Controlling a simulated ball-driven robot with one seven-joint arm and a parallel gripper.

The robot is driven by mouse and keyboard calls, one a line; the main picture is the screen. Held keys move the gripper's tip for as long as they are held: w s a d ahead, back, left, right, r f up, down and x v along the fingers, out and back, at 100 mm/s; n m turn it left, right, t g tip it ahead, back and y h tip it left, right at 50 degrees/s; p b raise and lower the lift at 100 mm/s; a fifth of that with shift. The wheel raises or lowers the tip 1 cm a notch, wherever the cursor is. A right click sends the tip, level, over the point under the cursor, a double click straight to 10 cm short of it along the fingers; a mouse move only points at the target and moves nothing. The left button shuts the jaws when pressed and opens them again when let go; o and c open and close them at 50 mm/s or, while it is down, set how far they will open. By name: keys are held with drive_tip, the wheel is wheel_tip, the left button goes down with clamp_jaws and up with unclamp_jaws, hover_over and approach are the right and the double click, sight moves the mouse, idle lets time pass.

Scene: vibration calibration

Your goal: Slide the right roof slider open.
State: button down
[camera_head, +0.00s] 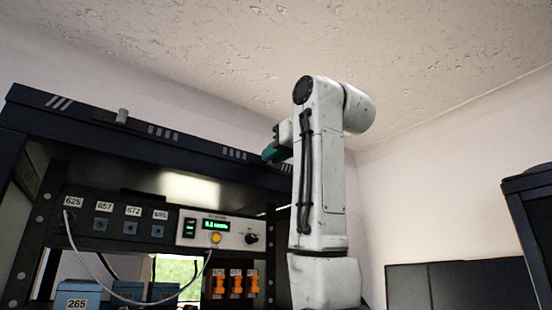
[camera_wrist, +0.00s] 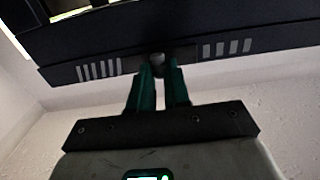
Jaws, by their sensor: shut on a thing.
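The dark roof edge of the cabinet (camera_head: 60,116) runs along the top of the rack in the head view. The right roof slider's small grey knob (camera_wrist: 157,59) shows in the wrist view, between the tips of my gripper (camera_wrist: 160,70). My gripper's green fingers are shut on this knob. In the head view my gripper (camera_head: 274,151) is at the right part of the roof edge, and the knob it holds is hidden there. The left slider's grey knob (camera_head: 122,116) stands upright on the roof edge at the left.
Below the roof is a panel with a lit green display (camera_head: 215,225), a yellow button and numbered sockets. A grey cable (camera_head: 100,268) hangs in front. Orange switches (camera_head: 236,283) and blue boxes (camera_head: 84,293) sit lower. A dark cabinet (camera_head: 530,215) stands at the far right.

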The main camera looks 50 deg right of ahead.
drive_tip(key=shift+d, duration=0.1)
drive_tip(key=c, duration=1.1)
unclamp_jaws()
drive_tip(key=shift+s+d, duration=0.1)
drive_tip(key=shift+d, duration=0.05)
drive_tip(key=b+v, duration=0.4)
drive_tip(key=v, duration=0.6)
drive_tip(key=shift+s, duration=0.35)
